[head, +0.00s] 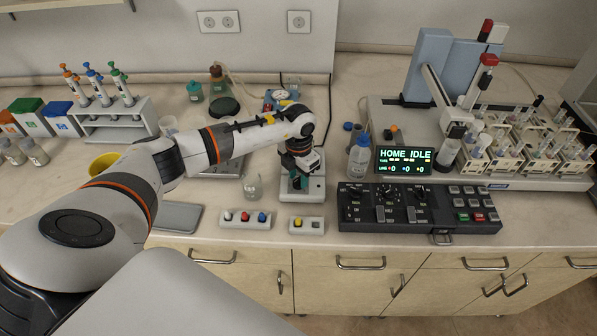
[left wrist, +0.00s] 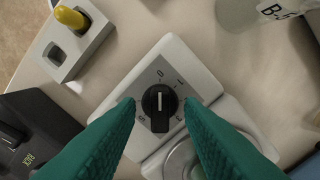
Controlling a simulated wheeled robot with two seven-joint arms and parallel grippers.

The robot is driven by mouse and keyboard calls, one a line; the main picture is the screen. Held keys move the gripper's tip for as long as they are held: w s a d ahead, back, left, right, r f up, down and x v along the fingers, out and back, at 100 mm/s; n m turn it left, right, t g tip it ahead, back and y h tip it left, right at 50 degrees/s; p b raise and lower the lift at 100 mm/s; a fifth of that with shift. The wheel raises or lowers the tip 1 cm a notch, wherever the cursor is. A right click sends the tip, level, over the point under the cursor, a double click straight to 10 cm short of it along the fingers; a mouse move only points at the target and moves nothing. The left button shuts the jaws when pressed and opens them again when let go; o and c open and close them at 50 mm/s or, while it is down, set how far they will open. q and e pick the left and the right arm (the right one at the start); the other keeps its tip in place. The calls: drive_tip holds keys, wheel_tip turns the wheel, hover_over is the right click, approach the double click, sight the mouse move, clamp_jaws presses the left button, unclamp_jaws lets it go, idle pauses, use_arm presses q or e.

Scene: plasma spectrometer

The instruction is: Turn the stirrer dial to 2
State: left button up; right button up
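The stirrer is a small white unit with a round plate; in the head view (head: 317,188) it stands near the front of the bench, mostly hidden under my left gripper (head: 297,181). In the left wrist view the stirrer (left wrist: 188,62) carries a black dial (left wrist: 160,108) with a white pointer line and printed marks around it. The line points up in the picture, roughly at the 0 mark. My left gripper (left wrist: 160,103) is open, its teal fingers one on each side of the dial, with a gap visible on both sides. My right gripper is not in view.
Left of the stirrer are a small beaker (head: 253,187) and a white button box (head: 245,218). A white box with a yellow knob (head: 306,225) sits in front. A black control panel (head: 425,212) and a capped bottle (head: 359,158) stand to the right.

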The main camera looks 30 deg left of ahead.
use_arm(q)
drive_tip(key=shift+f, duration=0.1)
clamp_jaws()
